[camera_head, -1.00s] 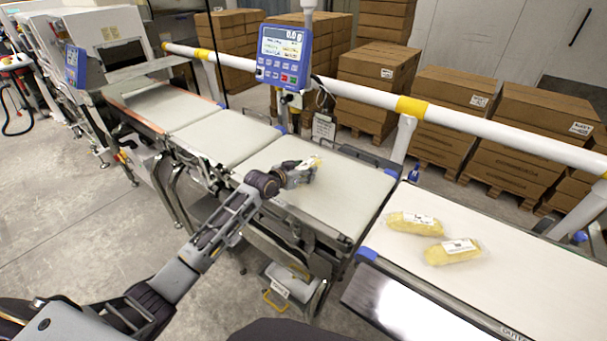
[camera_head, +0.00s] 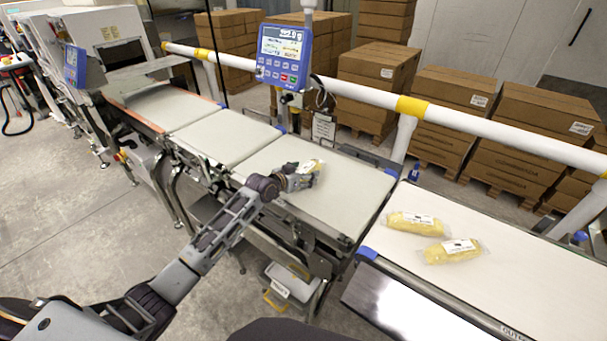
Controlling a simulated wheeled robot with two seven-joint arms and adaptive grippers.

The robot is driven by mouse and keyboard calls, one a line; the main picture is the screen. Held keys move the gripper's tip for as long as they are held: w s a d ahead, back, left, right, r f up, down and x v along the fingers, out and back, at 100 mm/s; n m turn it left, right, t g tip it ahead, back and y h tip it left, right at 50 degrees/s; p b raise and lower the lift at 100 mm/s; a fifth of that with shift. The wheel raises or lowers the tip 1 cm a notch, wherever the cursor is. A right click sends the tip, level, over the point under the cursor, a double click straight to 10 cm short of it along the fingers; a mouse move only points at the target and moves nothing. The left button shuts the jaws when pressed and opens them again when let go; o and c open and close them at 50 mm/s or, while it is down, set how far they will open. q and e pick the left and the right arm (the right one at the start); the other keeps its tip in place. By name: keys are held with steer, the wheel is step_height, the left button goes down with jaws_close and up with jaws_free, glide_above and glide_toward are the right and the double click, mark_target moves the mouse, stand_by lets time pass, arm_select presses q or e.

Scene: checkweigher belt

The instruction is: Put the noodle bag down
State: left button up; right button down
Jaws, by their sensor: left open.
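The noodle bag (camera_head: 313,166), a small yellow packet with a pale label, is at the middle belt section (camera_head: 345,198) below the display. My left gripper (camera_head: 306,177) is open right at the bag, low over the belt, and its fingers hide part of the bag. I cannot tell whether the fingers still touch it. My right gripper is not in view.
Two more yellow noodle bags lie on the right-hand belt (camera_head: 510,265), one nearer (camera_head: 452,251) and one farther (camera_head: 415,223). The blue weighing display (camera_head: 284,55) stands behind the middle belt, near a white rail (camera_head: 360,95). The belt to the left (camera_head: 225,137) is bare.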

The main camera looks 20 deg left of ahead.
arm_select(q)
steer(key=shift+r, duration=0.15)
steer(key=shift+v, duration=5.85)
steer(key=shift+s, duration=0.1)
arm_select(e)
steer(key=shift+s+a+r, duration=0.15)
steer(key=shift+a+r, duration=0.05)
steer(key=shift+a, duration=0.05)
